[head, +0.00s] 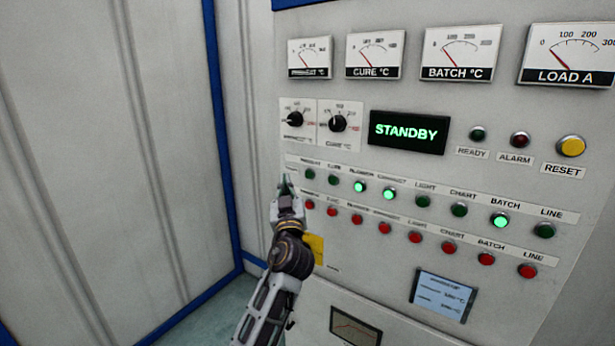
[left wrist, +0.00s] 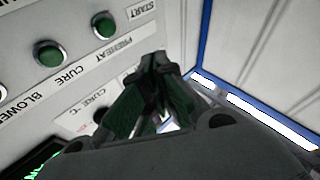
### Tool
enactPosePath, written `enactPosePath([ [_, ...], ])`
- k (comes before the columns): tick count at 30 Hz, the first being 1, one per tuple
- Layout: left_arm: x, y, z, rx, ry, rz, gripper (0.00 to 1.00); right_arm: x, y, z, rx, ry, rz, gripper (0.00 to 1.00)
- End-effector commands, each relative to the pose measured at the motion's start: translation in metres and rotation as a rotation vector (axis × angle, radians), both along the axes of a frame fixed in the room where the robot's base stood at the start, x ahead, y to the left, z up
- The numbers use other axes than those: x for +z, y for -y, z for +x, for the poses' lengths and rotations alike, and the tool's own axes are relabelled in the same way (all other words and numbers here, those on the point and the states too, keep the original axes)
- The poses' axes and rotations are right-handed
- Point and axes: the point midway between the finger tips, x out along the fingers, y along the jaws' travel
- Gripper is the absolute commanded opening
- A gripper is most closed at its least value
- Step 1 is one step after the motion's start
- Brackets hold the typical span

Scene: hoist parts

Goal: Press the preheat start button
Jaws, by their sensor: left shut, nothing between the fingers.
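The preheat start button (head: 309,174) is a dark green, unlit round button at the left end of the upper row on the grey panel. In the left wrist view, the picture is upside down and the preheat button (left wrist: 103,25) sits left of the fingers, above its label. My left gripper (head: 287,183) is shut and empty, just left of the preheat button in the head view. Its fingers also show in the left wrist view (left wrist: 157,68), apart from the button in the picture. I cannot tell whether the tips touch the panel. My right gripper is not in view.
The cure button (head: 333,179) is beside it, unlit. The blower button (head: 360,187), its right neighbour and the batch button (head: 499,220) are lit. A row of red buttons (head: 384,228) runs below. The display (head: 408,131) reads STANDBY. A ribbed wall (head: 110,140) stands left.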

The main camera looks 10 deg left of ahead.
Motion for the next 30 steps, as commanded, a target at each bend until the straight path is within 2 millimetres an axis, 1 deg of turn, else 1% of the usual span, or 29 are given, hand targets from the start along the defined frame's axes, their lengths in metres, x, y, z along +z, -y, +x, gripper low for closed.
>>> enactPosePath([
  [9,-0.0043,-0.0098,-0.0023,-0.008,0.044,-0.165,0.00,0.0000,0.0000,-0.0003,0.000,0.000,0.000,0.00],
  [15,-0.0057,-0.0114,-0.0024,-0.033,0.075,-0.262,0.00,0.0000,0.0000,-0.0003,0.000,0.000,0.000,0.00],
  [21,-0.0057,-0.0114,-0.0024,-0.044,0.088,-0.293,0.00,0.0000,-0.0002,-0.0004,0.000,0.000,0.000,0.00],
  [30,-0.0057,-0.0113,-0.0024,-0.044,0.088,-0.293,0.00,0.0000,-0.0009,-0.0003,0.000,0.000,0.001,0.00],
])
